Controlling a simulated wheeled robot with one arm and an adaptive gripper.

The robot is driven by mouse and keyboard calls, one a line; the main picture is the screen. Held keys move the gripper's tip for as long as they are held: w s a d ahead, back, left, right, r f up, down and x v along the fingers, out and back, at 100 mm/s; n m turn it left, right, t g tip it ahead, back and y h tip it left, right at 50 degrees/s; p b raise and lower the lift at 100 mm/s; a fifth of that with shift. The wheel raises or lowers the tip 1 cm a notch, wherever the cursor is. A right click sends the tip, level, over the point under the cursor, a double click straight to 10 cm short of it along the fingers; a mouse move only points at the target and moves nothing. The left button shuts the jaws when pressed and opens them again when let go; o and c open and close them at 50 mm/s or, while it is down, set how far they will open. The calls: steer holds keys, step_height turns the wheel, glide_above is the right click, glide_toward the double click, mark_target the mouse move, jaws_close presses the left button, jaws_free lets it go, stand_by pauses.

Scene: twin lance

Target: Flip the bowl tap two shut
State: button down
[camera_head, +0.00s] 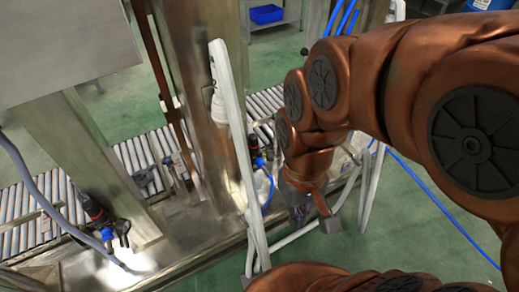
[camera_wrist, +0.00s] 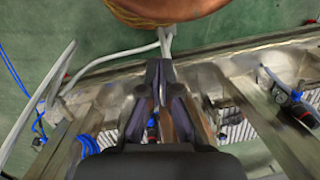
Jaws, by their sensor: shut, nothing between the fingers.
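Two tap-like fittings show on the steel machine in the head view. One (camera_head: 96,211) has a dark and red body at lower left. The other (camera_head: 254,153), with blue parts, is just left of my gripper (camera_head: 306,212). I cannot tell which is bowl tap two. In the wrist view a dark fitting with red (camera_wrist: 302,113) is at the right. A small blue and red part (camera_wrist: 151,127) shows between my fingers. My gripper (camera_wrist: 160,68) is shut and empty, its fingertips together, above the machine's edge. No contact with a tap is visible.
A roller conveyor (camera_head: 137,150) runs behind steel posts (camera_head: 110,158). A white upright frame (camera_head: 235,130) stands close left of my gripper. Blue hoses (camera_head: 428,190) hang and trail at the right. Green floor (camera_head: 400,235) is open at lower right.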

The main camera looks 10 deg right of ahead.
steer(key=s+d+r+p, duration=0.1)
steer(key=r+p, duration=0.8)
steer(key=s+d+r+m+p, duration=0.1)
steer(key=s+r+p, duration=0.1)
steer(key=r+p, duration=0.7)
steer(key=shift+s+d+r, duration=0.2)
steer(key=shift+d+r, duration=0.1)
steer(key=shift+r, duration=0.5)
steer(key=shift+d, duration=0.1)
